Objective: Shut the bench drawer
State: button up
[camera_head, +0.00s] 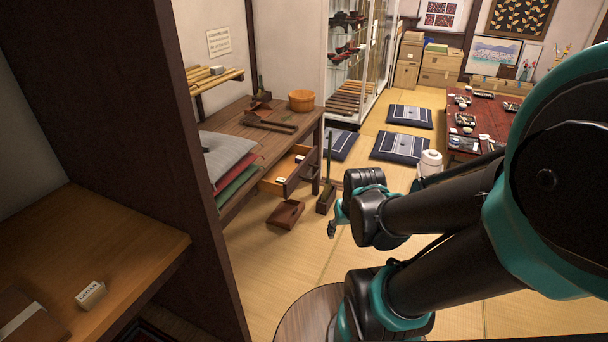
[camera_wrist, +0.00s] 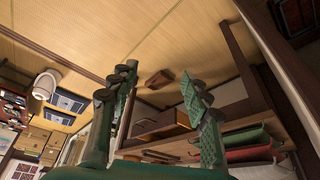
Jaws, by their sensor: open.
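The wooden bench (camera_head: 262,135) stands along the left wall. Its drawer (camera_head: 299,174) is pulled out, with its dark front facing the room and small pale items inside. The drawer also shows in the wrist view (camera_wrist: 160,124), beyond and between my fingers. My gripper (camera_head: 333,228) is in front of and to the right of the drawer, apart from it; the arm hides part of it. In the wrist view my gripper (camera_wrist: 157,84) has its two green fingers spread wide, with nothing between them.
A brown box (camera_head: 286,214) lies on the floor below the drawer. An upright wooden piece with a long handle (camera_head: 326,196) stands right of the drawer. A dark post (camera_head: 205,160) and a shelf (camera_head: 110,255) fill the near left. Tatami floor (camera_head: 265,270) nearby is clear.

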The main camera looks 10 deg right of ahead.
jog(key=w+m, duration=0.1)
jog(key=w, duration=0.1)
jog(key=w+a+r+m+y, duration=0.1)
jog(key=w+m, duration=0.1)
jog(key=w, duration=0.1)
jog(key=w+r+m, duration=0.1)
jog(key=w, duration=0.2)
jog(key=shift+a, duration=0.15)
jog(key=c, duration=1)
jog(key=w+m+y, duration=0.1)
jog(key=w+m, duration=0.1)
jog(key=w, duration=0.2)
jog(key=w+m+y, duration=0.1)
jog(key=w+m, duration=0.2)
jog(key=w, duration=0.2)
jog(key=w+m, duration=0.3)
jog(key=w, duration=0.2)
jog(key=shift+w+a+r+y, duration=0.1)
jog(key=shift+w+a+y, duration=0.05)
jog(key=shift+y, duration=0.25)
grip_shut()
jog(key=m+y, duration=0.4)
jog(key=m, duration=0.8)
send_near(295, 178)
jog(key=shift+x, duration=2.75)
